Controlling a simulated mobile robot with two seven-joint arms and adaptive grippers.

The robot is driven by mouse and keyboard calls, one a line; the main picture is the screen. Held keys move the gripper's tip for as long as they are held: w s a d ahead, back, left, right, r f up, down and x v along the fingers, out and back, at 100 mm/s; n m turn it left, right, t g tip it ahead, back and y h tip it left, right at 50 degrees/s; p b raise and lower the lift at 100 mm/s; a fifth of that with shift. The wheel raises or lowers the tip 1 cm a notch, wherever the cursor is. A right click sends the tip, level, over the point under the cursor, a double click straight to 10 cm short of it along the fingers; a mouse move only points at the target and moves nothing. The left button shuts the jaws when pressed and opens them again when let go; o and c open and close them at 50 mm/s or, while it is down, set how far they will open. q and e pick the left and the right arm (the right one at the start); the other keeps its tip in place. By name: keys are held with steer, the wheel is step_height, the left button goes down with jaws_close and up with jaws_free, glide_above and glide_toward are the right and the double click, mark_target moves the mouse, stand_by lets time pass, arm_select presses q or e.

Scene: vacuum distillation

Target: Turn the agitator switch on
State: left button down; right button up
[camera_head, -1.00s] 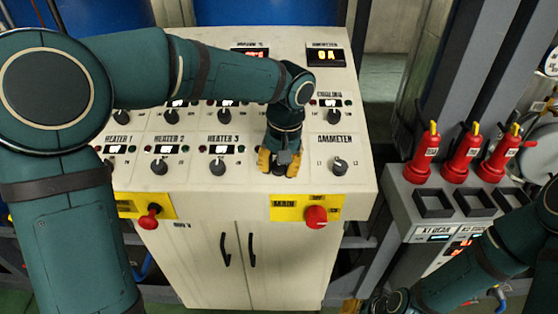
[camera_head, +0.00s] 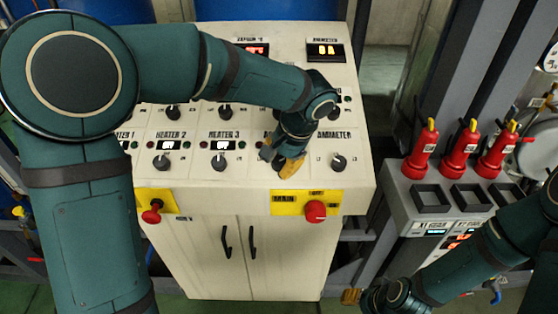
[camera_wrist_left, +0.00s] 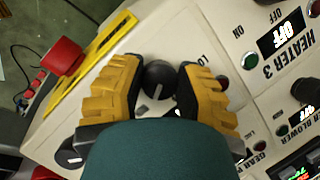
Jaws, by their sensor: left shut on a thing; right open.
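The agitator switch (camera_wrist_left: 158,79) is a dark round knob with a pale pointer line on the sloping cream control panel (camera_head: 185,180). In the left wrist view it sits between the yellow fingers of my left gripper (camera_wrist_left: 158,85), which is shut on it. In the head view my left gripper (camera_head: 280,163) is at the switch's place, left of the ammeter knob (camera_head: 338,162), and hides the switch and part of its label. My right gripper (camera_head: 362,298) is open, low at the bottom edge of the head view, away from the panel.
The heater 3 knob (camera_head: 219,163) is left of my left gripper. A red main knob (camera_head: 315,211) on a yellow plate sits below it. Cabinet doors (camera_head: 200,255) are under the panel.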

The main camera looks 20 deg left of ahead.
arm_select(q)
steer(key=shift+f, duration=0.1)
stand_by(0.3)
steer(key=c, duration=0.6)
jaws_free()
steer(key=v, duration=1.2)
steer(key=shift+s, duration=0.1)
